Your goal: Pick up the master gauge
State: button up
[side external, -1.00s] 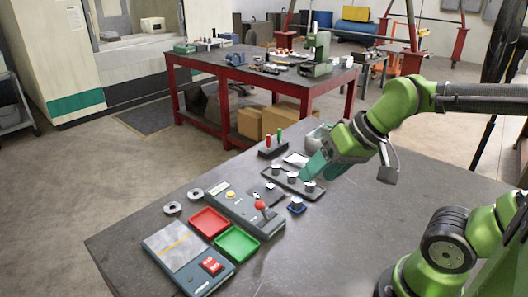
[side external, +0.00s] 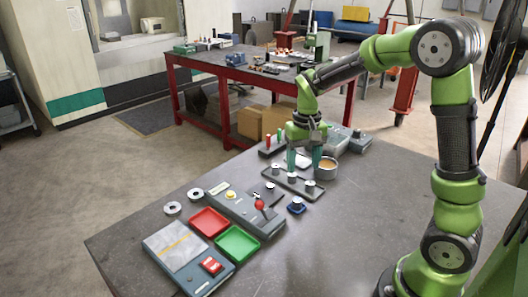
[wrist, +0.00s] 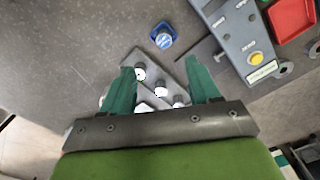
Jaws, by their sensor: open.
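A small metal cylinder on a blue square base (side external: 297,205) stands near the table's middle; it also shows at the top of the wrist view (wrist: 163,36). I take it for the master gauge, but cannot be sure. A dark rack (side external: 283,182) just behind it holds several similar pale-topped cylinders, which also show between the fingers in the wrist view (wrist: 160,90). My gripper (side external: 304,160) points down above the rack's far side, its teal fingers apart and empty. In the wrist view my gripper (wrist: 160,68) also shows open. Whether the fingers touch anything is unclear.
A grey control box with a red-knobbed lever (side external: 259,205) stands left of the blue base. Red (side external: 209,222) and green (side external: 237,244) trays lie at front left. A tan-topped round container (side external: 327,169) stands close right of my fingers.

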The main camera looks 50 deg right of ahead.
send_over(297, 199)
jog(key=f, duration=0.5)
jog(key=s+f, duration=0.1)
jog(key=f, duration=0.1)
jog(key=shift+f, duration=0.2)
jog(key=shift+w+f, duration=0.25)
jog(key=shift+f, duration=1.15)
jog(key=shift+w+f, duration=0.2)
jog(key=shift+f, duration=1.15)
grip_shut()
